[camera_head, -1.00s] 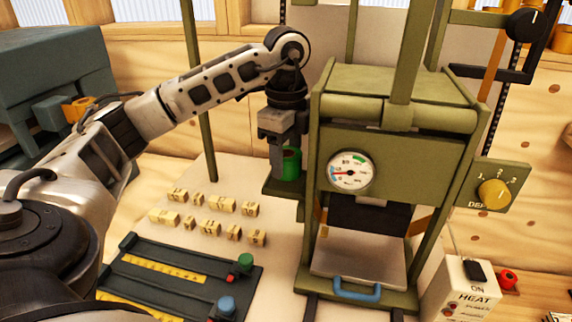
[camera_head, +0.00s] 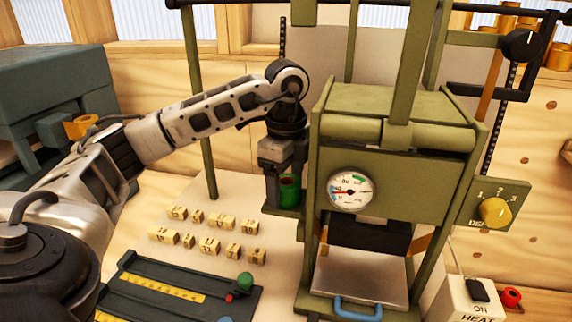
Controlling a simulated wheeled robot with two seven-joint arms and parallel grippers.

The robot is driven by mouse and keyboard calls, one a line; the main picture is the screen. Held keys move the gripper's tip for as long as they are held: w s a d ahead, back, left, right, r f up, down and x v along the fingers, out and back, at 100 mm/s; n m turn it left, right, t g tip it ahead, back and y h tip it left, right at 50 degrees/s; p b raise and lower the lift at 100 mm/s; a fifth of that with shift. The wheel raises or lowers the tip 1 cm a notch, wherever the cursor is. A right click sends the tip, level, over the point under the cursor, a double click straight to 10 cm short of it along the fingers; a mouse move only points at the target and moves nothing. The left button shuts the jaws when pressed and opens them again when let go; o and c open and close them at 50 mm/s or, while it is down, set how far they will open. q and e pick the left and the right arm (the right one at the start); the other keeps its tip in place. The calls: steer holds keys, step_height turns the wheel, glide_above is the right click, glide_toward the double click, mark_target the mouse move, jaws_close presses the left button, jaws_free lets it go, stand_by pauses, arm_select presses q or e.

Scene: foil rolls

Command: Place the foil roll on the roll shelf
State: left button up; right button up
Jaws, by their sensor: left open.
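The green foil roll (camera_head: 289,192) stands upright on a small olive shelf (camera_head: 291,212) fixed to the left side of the press. My left gripper (camera_head: 282,185) reaches down over the roll from above, at the shelf. It is open, with its fingers at the roll; one finger shows to the left of it. I cannot tell whether a finger still touches it. My right gripper is not in view.
The olive press (camera_head: 395,165) with its gauge stands close to the right of my gripper. An olive post (camera_head: 204,120) rises to the left. Several small type blocks (camera_head: 213,244) and a dark composing tray (camera_head: 180,290) lie on the pale bench. Gold rolls (camera_head: 508,18) hang at the upper right.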

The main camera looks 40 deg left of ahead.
mark_target(286, 180)
arm_select(q)
step_height(286, 180, up, 12)
steer(key=p, duration=0.2)
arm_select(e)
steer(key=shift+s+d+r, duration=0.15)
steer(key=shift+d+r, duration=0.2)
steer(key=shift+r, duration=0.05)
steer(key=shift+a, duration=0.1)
